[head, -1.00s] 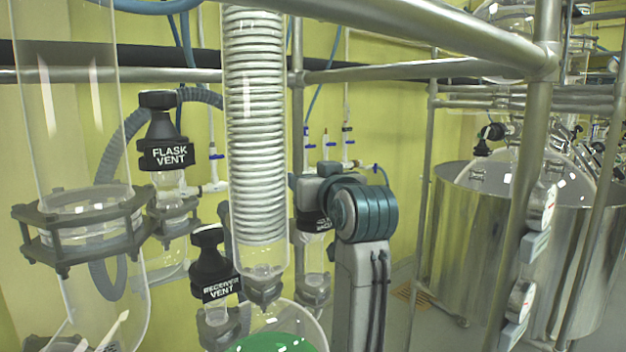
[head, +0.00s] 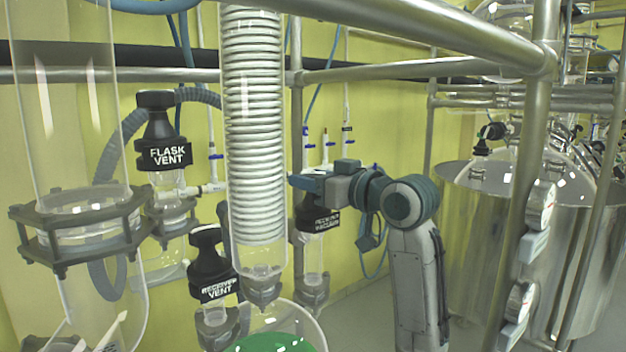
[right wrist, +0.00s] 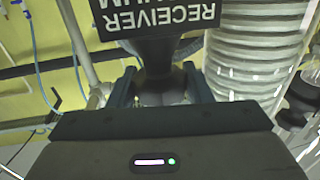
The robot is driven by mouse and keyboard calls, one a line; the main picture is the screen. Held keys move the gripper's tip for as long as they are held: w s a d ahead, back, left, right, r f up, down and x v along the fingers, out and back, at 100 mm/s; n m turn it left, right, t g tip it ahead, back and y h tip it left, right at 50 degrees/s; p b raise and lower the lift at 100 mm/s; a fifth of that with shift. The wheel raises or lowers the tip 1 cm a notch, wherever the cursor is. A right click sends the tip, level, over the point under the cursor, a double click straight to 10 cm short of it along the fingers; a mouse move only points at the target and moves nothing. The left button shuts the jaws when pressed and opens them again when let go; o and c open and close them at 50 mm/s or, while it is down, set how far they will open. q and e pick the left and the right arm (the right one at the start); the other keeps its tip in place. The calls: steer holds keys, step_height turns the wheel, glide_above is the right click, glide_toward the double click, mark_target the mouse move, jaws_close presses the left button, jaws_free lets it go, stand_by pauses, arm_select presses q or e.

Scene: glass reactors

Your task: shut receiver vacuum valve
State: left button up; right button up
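The receiver vacuum valve (head: 326,222) has a black labelled body above a clear glass neck, right of the coiled condenser in the head view. In the right wrist view its label (right wrist: 158,18) is upside down at the top. My right gripper (head: 305,182) is at the valve's top, reaching in from the right. In the right wrist view its fingers (right wrist: 160,88) stand on both sides of the dark valve top and appear shut on it. Finger contact is partly hidden. My left gripper is not in view.
The coiled glass condenser (head: 255,130) stands close left of the valve. The receiver vent (head: 211,270) and flask vent (head: 163,140) are further left. A metal frame post (head: 528,170) and a steel vessel (head: 475,240) stand right. Blue hoses hang behind.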

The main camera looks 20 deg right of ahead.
steer(key=c, duration=0.3)
steer(key=shift+a+m+t+h, duration=0.15)
steer(key=shift+m+t+h, duration=0.65)
steer(key=shift+m+h, duration=1.05)
steer(key=shift+m+t+h, duration=0.15)
steer(key=shift+m+h, duration=0.55)
steer(key=shift+h, duration=0.85)
steer(key=shift+m+t+h, duration=0.15)
steer(key=shift+m+h, duration=0.5)
steer(key=shift+h, duration=0.85)
steer(key=o, duration=0.7)
steer(key=shift+o, duration=0.2)
steer(key=n+y, duration=0.1)
steer(key=y, duration=0.1)
steer(key=n+y, duration=0.1)
steer(key=y, duration=0.1)
steer(key=n+y, duration=0.2)
steer(key=shift+d+g, duration=0.35)
steer(key=shift+g, duration=0.05)
steer(key=shift+a+n+g+y, duration=0.15)
steer(key=shift+n+g+y, duration=0.55)
steer(key=shift+n+y, duration=0.85)
